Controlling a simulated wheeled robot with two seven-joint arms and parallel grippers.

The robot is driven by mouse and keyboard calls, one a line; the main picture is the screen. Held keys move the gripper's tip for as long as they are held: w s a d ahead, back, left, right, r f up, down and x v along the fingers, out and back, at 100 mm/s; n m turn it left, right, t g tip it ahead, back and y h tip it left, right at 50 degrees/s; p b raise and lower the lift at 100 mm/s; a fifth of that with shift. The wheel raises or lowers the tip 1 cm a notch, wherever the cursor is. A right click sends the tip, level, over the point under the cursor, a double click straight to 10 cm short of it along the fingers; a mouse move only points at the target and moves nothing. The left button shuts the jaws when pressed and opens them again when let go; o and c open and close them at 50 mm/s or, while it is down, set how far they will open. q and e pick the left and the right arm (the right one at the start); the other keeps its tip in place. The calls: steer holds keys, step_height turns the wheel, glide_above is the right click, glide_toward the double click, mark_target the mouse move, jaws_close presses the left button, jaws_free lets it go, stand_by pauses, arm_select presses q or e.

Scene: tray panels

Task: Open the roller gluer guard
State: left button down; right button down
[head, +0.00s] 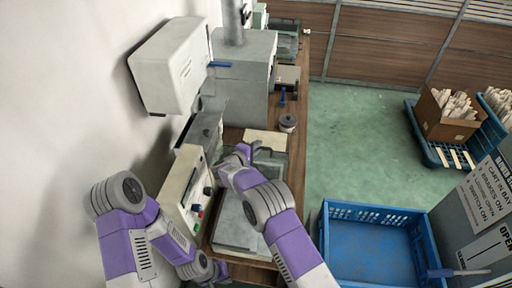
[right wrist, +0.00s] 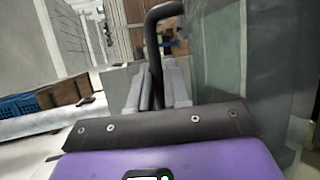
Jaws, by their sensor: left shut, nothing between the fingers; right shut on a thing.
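The roller gluer's guard looks like a clear, greyish panel; in the head view part of it shows (head: 272,160) just beyond my right gripper (head: 240,152). In the right wrist view a see-through panel (right wrist: 228,65) stands at the right, beside a bent black handle (right wrist: 154,50). My right gripper's grey fingers (right wrist: 157,88) are shut on this handle. My left gripper (head: 222,270) is shut and empty, low at the near edge of the bench, partly hidden.
A cream control box (head: 183,185) with coloured buttons stands left of my right gripper. A grey machine (head: 245,80) and a white wall unit (head: 172,65) are further back. A blue crate (head: 370,215) stands at the right; the green floor (head: 350,150) behind it is clear.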

steer(key=c, duration=1.4)
jaws_free()
steer(key=shift+c, duration=0.2)
steer(key=v, duration=0.7)
steer(key=shift+s+a, duration=0.2)
steer(key=shift+s, duration=0.05)
